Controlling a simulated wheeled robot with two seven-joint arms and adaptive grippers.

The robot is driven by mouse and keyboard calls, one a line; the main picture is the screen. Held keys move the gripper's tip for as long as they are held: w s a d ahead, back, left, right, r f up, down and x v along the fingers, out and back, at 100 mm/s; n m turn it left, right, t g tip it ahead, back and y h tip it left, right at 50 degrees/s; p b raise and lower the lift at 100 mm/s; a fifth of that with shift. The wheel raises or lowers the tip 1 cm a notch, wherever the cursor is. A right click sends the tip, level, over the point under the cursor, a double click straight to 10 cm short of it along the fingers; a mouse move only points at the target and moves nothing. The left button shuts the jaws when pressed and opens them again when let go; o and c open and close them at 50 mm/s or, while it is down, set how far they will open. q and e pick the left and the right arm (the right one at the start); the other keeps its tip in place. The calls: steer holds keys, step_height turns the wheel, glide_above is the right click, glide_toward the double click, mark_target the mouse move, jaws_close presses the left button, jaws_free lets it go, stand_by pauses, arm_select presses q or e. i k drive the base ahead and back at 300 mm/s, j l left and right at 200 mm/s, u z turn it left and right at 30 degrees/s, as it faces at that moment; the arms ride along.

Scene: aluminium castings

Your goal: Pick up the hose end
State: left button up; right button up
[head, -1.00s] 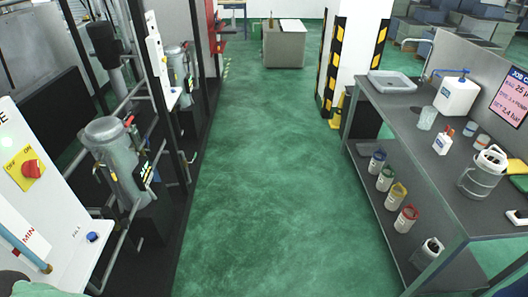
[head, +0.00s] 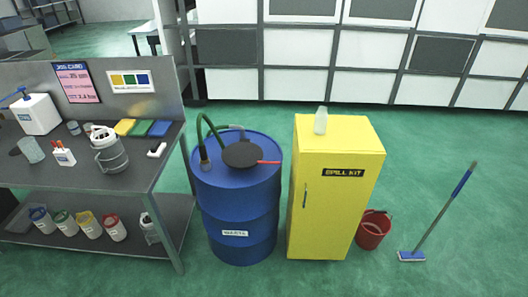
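A dark green hose (head: 203,128) arches over the top of a blue drum (head: 236,205) labelled as waste. One end of this hose comes down at a brownish fitting (head: 204,161) at the drum's left rim; I cannot tell whether it is fixed there or loose. A black round piece (head: 240,155) with a red bar (head: 268,162) lies on the drum top and hides part of it. Neither of my grippers is in view.
A grey workbench (head: 165,150) with bottles and a jug (head: 108,155) stands left of the drum. A yellow spill kit cabinet (head: 330,215), red bucket (head: 372,231) and blue mop (head: 411,256) stand to the right. The green floor in front is clear.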

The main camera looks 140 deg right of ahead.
mark_target(204, 160)
steer(key=z, duration=2.25)
